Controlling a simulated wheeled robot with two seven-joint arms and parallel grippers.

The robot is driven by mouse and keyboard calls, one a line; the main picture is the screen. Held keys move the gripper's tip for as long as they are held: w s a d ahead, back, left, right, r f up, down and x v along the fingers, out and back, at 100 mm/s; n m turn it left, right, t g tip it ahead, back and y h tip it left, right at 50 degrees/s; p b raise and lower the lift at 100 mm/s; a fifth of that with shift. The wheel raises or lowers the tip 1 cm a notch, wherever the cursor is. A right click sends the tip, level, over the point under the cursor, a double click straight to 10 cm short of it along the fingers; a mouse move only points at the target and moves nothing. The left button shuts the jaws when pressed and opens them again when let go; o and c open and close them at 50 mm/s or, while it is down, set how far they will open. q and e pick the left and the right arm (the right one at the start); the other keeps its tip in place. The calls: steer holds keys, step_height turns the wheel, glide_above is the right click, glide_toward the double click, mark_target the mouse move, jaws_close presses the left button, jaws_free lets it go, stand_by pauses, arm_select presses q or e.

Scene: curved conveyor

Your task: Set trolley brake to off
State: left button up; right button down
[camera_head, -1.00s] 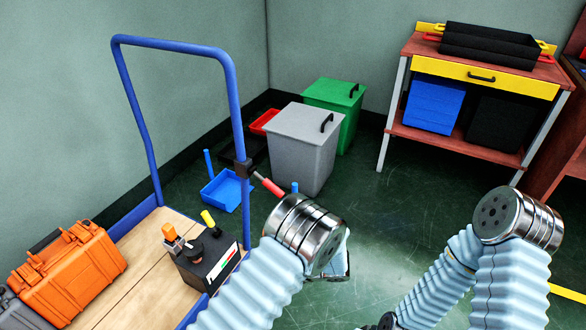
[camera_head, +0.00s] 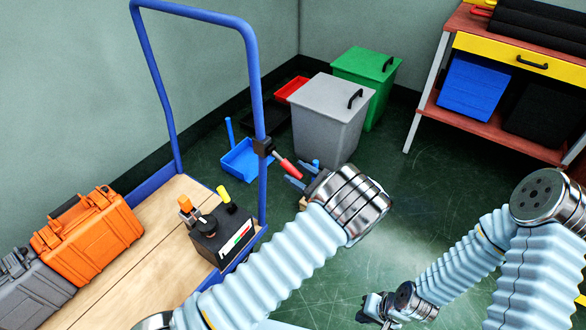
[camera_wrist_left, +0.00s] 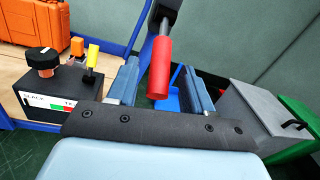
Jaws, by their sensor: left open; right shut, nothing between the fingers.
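The trolley (camera_head: 148,245) has a wooden deck and a blue tubular push frame. A lever with a red grip (camera_head: 288,167) is fixed by a black clamp (camera_head: 263,147) to the right post. The grip points down and to the right, probably the brake lever. My left gripper (camera_head: 301,178) is open just beside the grip's lower end. In the left wrist view the red grip (camera_wrist_left: 160,70) shows between its two fingers, apart from both. My right gripper (camera_head: 372,309) is shut and empty, low over the floor.
A black box (camera_head: 221,237) with knobs, a yellow switch and a label stands on the deck. Orange (camera_head: 88,236) and grey (camera_head: 32,288) cases are left of it. A grey bin (camera_head: 328,118), green bin (camera_head: 373,80) and blue tray (camera_head: 246,160) stand behind the lever.

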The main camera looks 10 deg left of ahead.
arm_select(q)
steer(key=shift+x, duration=1.15)
jaws_close()
